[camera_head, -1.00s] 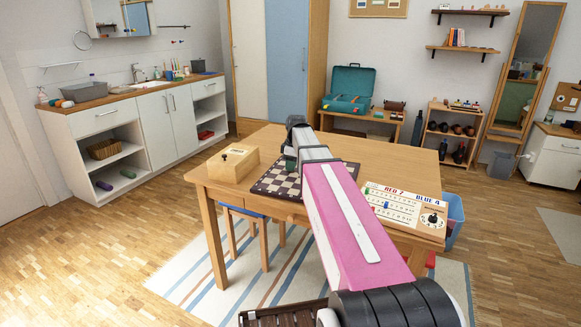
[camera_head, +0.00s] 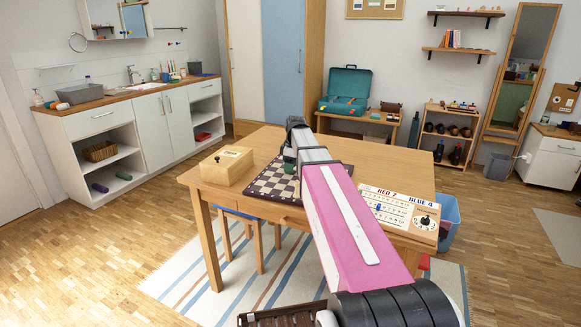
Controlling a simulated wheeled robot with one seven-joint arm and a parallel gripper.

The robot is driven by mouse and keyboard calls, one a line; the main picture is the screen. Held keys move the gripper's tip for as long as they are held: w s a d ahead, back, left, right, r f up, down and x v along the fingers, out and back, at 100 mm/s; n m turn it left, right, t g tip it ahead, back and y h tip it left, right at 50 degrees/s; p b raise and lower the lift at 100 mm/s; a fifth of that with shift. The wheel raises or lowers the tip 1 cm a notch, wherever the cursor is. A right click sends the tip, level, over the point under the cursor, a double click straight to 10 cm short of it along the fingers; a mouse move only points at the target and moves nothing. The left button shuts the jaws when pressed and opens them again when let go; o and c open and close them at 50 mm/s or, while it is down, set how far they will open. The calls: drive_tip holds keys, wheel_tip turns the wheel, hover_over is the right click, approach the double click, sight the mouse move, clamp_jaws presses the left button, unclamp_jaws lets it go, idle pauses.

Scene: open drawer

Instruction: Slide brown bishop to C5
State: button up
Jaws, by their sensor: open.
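The chessboard (camera_head: 262,187) lies on the wooden table (camera_head: 400,170). Its left part shows, with several small pieces at its far side; the rest is behind my arm. I cannot pick out the brown bishop or square C5 at this size. My arm reaches across the table, and its far end comes down over the board. My gripper (camera_head: 289,168) shows only as a small dark shape there, open, mostly hidden by my arm. I see nothing held in it, and I cannot tell how near it is to any piece.
A wooden box (camera_head: 227,165) with a dark knob stands left of the board. A score panel (camera_head: 400,213) reading RED 7 and BLUE 4 lies to the right. A stool (camera_head: 250,225) is under the table, a blue bin (camera_head: 449,212) beside it. The table's far right is clear.

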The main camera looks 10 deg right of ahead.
wheel_tip(320, 180, up, 11)
drive_tip(key=d, duration=0.1)
drive_tip(key=shift+s+f, duration=0.15)
drive_tip(key=shift+s, duration=0.1)
drive_tip(key=shift+d, duration=0.1)
idle(0.4)
